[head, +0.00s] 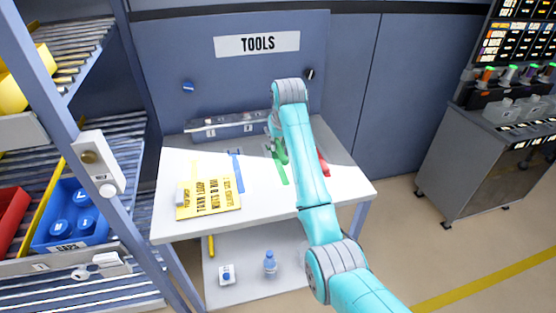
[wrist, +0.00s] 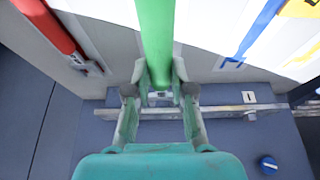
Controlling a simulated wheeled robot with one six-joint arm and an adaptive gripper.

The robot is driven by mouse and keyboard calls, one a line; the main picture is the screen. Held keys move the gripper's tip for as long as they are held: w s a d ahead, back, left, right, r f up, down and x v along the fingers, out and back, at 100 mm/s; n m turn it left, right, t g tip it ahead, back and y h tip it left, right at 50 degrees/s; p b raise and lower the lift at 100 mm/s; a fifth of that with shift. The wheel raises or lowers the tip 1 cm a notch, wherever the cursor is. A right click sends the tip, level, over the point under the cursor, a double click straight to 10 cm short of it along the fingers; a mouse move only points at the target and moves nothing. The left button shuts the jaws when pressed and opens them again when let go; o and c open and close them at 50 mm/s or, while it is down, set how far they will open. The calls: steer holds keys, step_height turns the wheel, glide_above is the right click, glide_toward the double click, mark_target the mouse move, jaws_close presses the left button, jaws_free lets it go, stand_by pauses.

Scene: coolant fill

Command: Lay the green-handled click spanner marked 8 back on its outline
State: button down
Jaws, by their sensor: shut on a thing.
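The green-handled spanner (wrist: 155,38) is between my gripper's fingers (wrist: 158,88) in the wrist view. The fingers are shut on its handle near one end, and the rest runs out of the top of the picture. In the head view the green spanner (head: 281,158) is over the white table (head: 260,200), under my gripper (head: 277,142), partly hidden by my arm. A green strip (head: 284,178) shows just in front of it; I cannot tell whether it is the outline or part of the handle. No mark 8 is readable.
A blue spanner (head: 237,170) lies left of the green one, a red spanner (head: 322,163) right. A yellow lettered board (head: 209,198) covers the table's front left. A rail (head: 228,126) stands along the back below the TOOLS panel (head: 256,75).

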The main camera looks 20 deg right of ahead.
mark_target(278, 163)
steer(key=shift+f, duration=3.05)
steer(key=shift+f, duration=0.1)
steer(key=c, duration=1)
jaws_free()
steer(key=v, duration=1.2)
